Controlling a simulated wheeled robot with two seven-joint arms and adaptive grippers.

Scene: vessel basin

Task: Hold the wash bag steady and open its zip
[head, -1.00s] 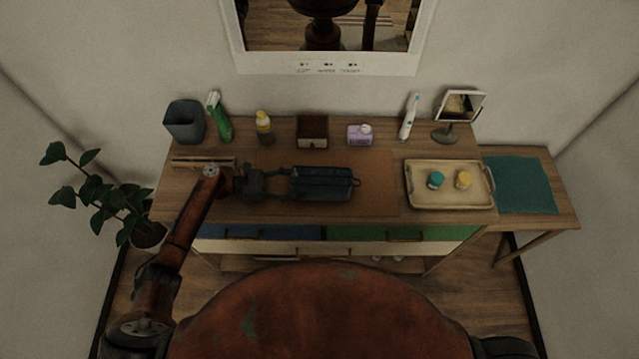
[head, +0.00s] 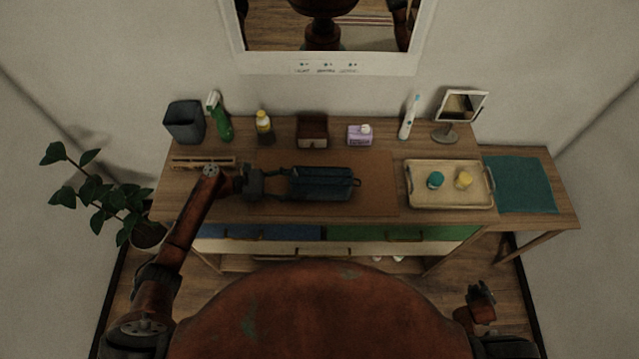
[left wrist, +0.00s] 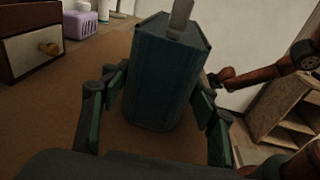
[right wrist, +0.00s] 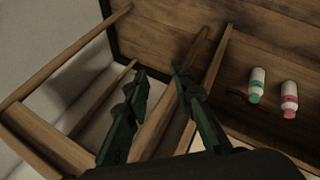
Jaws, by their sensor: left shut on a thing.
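The wash bag (head: 320,183) is a dark blue box-like bag lying on the brown mat in the middle of the counter. A dark loop or tab shows at its right end; I cannot make out the zip itself. My left gripper (head: 285,184) is at the bag's left end, its fingers shut on the bag's two sides. In the left wrist view the bag (left wrist: 160,80) stands between the green-padded fingers, with a pale strip on its top. My right gripper (head: 484,290) is low at the right, away from the bag; in the right wrist view its fingers (right wrist: 157,72) are apart and empty.
A tray (head: 448,202) with two small capped jars stands right of the mat (head: 378,190). Behind are a grey bin (head: 184,122), spray bottle (head: 219,120), small wooden box (head: 312,131), purple dispenser (head: 360,135) and mirror (head: 460,107). Counter legs and rails are near my right gripper.

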